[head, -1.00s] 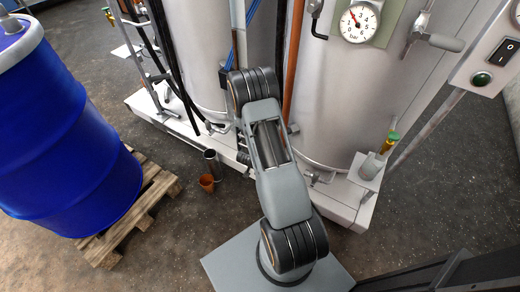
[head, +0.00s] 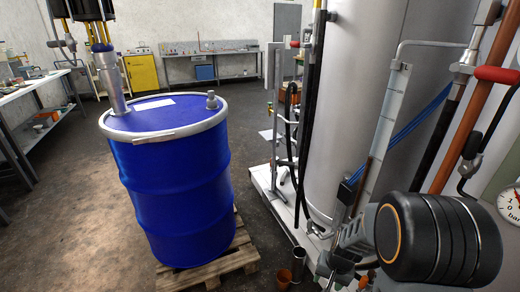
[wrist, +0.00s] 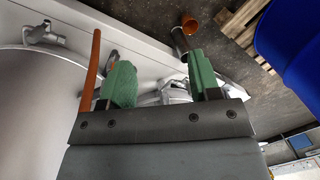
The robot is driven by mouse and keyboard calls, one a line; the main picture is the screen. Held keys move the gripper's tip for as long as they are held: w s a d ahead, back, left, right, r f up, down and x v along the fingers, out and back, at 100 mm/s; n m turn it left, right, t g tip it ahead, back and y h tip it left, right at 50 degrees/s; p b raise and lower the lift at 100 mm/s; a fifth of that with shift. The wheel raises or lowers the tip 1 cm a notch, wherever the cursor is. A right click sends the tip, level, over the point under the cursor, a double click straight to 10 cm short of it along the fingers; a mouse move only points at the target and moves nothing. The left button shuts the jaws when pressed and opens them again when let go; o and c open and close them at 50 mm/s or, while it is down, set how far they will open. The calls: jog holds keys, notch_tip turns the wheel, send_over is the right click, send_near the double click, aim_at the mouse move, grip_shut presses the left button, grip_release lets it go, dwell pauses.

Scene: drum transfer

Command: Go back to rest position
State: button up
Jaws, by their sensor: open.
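My gripper (wrist: 160,70) shows in the wrist view with its two green fingers spread apart. Nothing is held between them. Behind the fingers are pale metal fittings and the light-coloured base edge of the tank unit. In the head view a dark rounded joint of my arm fills the lower right, in front of the steel tank (head: 365,75). The gripper itself is hard to make out there.
A blue drum (head: 180,195) stands upright on a wooden pallet (head: 237,258), with a metal pipe (head: 113,85) at its lid. A small orange cup (head: 283,279) is on the floor right of the pallet. Workbenches line the back wall. Open floor lies left of the drum.

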jog(key=s+a+r+n+t+p, duration=0.1)
jog(key=s+r+p, duration=0.1)
jog(key=r, duration=0.8)
jog(key=s+a+r+n+t+h+p, duration=0.1)
jog(key=r+p, duration=0.4)
jog(key=r, duration=0.6)
jog(key=s+a+r+n+t+p, duration=0.1)
jog(key=s+a+r+n+p, duration=0.1)
jog(key=r, duration=0.8)
jog(key=shift+s+r+n+p, duration=0.3)
jog(key=shift+s+p, duration=0.5)
jog(key=shift+s, duration=0.35)
jog(key=shift+a, duration=0.1)
